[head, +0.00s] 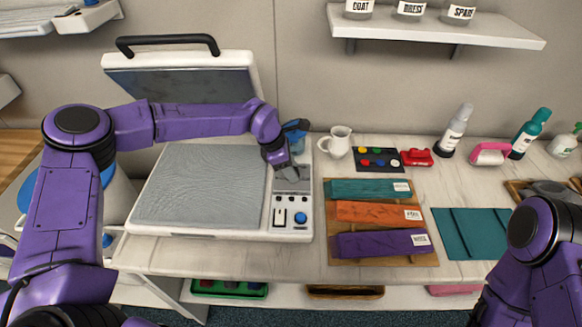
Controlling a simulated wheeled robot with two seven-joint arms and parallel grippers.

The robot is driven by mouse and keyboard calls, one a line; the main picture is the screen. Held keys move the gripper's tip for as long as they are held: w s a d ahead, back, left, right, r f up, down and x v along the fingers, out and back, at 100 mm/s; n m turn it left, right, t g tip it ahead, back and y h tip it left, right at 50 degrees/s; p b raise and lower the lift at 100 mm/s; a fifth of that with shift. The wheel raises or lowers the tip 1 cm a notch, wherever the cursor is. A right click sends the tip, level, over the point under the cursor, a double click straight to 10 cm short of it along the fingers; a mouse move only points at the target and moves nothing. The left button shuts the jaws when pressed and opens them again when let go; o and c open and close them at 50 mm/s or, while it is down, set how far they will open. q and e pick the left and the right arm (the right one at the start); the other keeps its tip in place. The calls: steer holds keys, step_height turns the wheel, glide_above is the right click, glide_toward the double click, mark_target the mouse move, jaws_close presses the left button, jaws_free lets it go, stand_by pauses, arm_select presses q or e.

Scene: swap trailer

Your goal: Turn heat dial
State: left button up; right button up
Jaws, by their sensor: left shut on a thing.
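A white press (220,236) with a grey pad (205,188) stands on the counter, its lid (185,78) with a black handle raised. Its control panel (292,203) runs along the right side, with a blue round knob (301,217), a switch (280,217) and small buttons. My left gripper (289,172) points down over the upper part of the panel, behind the blue knob and apart from it. It is shut on what seems to be the heat dial, largely hidden by the fingers. My right arm shows at the lower right; its gripper is out of view.
A blue item (296,130) and a white jug (337,141) stand close behind and right of my left gripper. Bottles (453,130) and a teal cloth (470,232) are farther right.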

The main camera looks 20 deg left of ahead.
mark_target(256, 177)
arm_select(q)
steer(key=o, duration=1)
steer(key=shift+a+r+b, duration=0.1)
steer(key=shift+a+b, duration=0.05)
steer(key=shift+b, duration=0.2)
steer(key=s+a+b, duration=0.1)
steer(key=a, duration=0.2)
steer(key=s+a+b, duration=0.1)
steer(key=s+a, duration=0.1)
steer(key=a, duration=0.1)
steer(key=s+a+b, duration=0.1)
steer(key=a, duration=0.3)
steer(key=shift+s+a+r, duration=0.1)
steer(key=shift+s+r, duration=0.15)
steer(key=shift+r, duration=0.1)
steer(key=shift+s+a+r, duration=0.1)
steer(key=shift+s+a, duration=0.15)
steer(key=shift+a, duration=0.3)
steer(key=shift+d, duration=0.1)
